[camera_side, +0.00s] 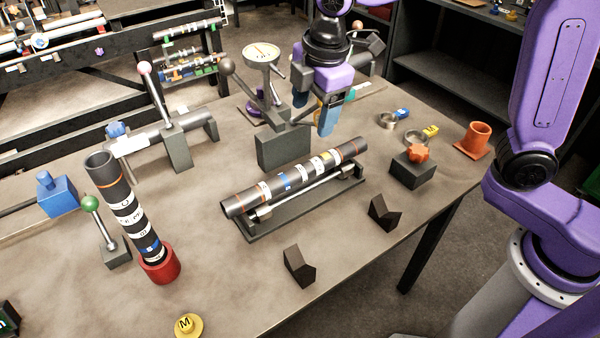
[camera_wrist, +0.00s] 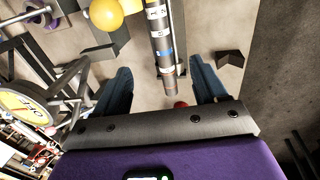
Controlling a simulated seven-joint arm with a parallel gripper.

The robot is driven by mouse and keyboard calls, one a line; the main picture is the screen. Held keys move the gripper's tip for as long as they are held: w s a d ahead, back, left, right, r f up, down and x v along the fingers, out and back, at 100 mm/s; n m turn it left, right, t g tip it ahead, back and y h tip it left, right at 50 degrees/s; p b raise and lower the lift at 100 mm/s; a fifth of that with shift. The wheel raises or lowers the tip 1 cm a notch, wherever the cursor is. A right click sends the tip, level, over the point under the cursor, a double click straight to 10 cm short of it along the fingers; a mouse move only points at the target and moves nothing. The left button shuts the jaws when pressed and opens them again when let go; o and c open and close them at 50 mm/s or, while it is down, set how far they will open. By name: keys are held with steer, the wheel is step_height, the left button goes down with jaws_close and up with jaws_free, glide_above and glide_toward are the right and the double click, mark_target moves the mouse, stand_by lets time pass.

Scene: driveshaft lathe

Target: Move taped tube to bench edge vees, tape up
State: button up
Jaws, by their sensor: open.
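A dark tube (camera_side: 297,177) with orange rings, white labels and blue and yellow tape patches lies along a long dark cradle (camera_side: 300,203) mid-bench. A second dark tube (camera_side: 130,208) with white labels and a blue band leans upright in a red cup (camera_side: 159,264). Two black vee blocks stand apart near the front bench edge, one nearer (camera_side: 299,267) and one further right (camera_side: 383,213). My gripper (camera_side: 314,108) is open and empty above and behind the lying tube. In the wrist view that tube (camera_wrist: 160,40) shows between my blue fingers, with a vee block (camera_wrist: 232,58) to the right.
A dial-topped stand (camera_side: 262,60) rises close left of my gripper. A black block with an orange knob (camera_side: 416,156) is beyond the tube's right end. The bench front between the vee blocks is clear.

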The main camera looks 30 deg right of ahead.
glide_above(300, 168)
steer(key=f, duration=1.1)
steer(key=shift+s+d+f, duration=0.1)
steer(key=shift+s+f, duration=0.2)
steer(key=shift+f, duration=0.05)
steer(key=shift+w+f, duration=0.15)
steer(key=shift+f, duration=1.25)
steer(key=shift+w+f, duration=0.1)
steer(key=shift+f, duration=1.25)
steer(key=shift+r, duration=0.1)
jaws_close()
